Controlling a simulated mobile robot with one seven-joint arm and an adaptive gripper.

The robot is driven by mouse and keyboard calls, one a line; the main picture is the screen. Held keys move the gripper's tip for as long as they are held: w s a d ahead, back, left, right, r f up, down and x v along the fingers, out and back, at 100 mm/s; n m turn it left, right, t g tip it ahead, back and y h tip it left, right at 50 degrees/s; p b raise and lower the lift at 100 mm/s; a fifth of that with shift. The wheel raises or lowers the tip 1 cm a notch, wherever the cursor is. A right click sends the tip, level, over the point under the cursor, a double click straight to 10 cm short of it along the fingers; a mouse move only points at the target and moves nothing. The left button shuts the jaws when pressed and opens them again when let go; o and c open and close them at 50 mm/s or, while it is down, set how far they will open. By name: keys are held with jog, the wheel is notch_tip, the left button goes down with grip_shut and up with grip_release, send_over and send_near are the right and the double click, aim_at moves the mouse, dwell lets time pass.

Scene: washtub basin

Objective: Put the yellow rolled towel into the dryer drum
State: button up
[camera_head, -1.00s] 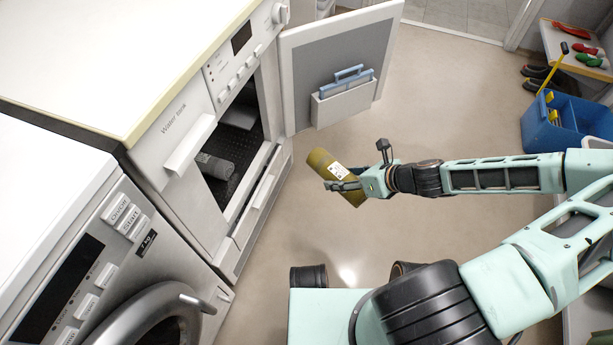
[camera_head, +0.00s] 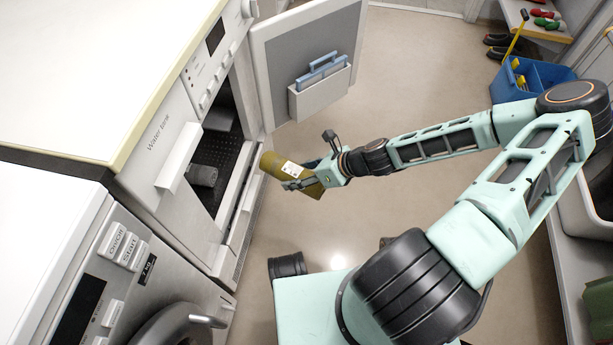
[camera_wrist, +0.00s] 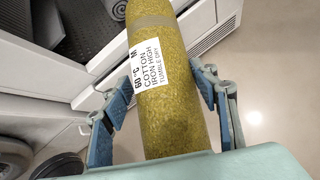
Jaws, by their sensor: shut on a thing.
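The yellow rolled towel (camera_head: 290,172) is an olive-yellow roll with a white label. My gripper (camera_head: 308,181) is shut on it and holds it above the floor, just right of the dryer opening. In the wrist view the towel (camera_wrist: 176,110) lies between the two fingers of my gripper (camera_wrist: 160,100), its far end pointing to the dryer. The dryer (camera_head: 190,135) has its door (camera_head: 305,60) swung open. A dark perforated drum (camera_head: 228,150) shows inside, with a grey roll (camera_head: 202,175) lying in it. The towel is outside the opening.
A washing machine (camera_head: 150,275) with a round door stands in front of the dryer at lower left. The open dryer door carries a pocket (camera_head: 320,92) with a blue-handled item. A blue crate (camera_head: 530,78) and a shelf stand at upper right. The floor between is clear.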

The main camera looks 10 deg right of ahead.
jog(key=w+a, duration=0.3)
jog(key=a, duration=0.7)
jog(key=w+a+b, duration=0.1)
jog(key=w+a, duration=0.3)
jog(key=a, duration=0.7)
jog(key=w+a+b, duration=0.1)
jog(key=w+a, duration=0.3)
jog(key=a, duration=0.7)
jog(key=shift+w, duration=0.1)
jog(key=o, duration=1.5)
jog(key=shift+d, duration=0.1)
jog(key=shift+v, duration=3.75)
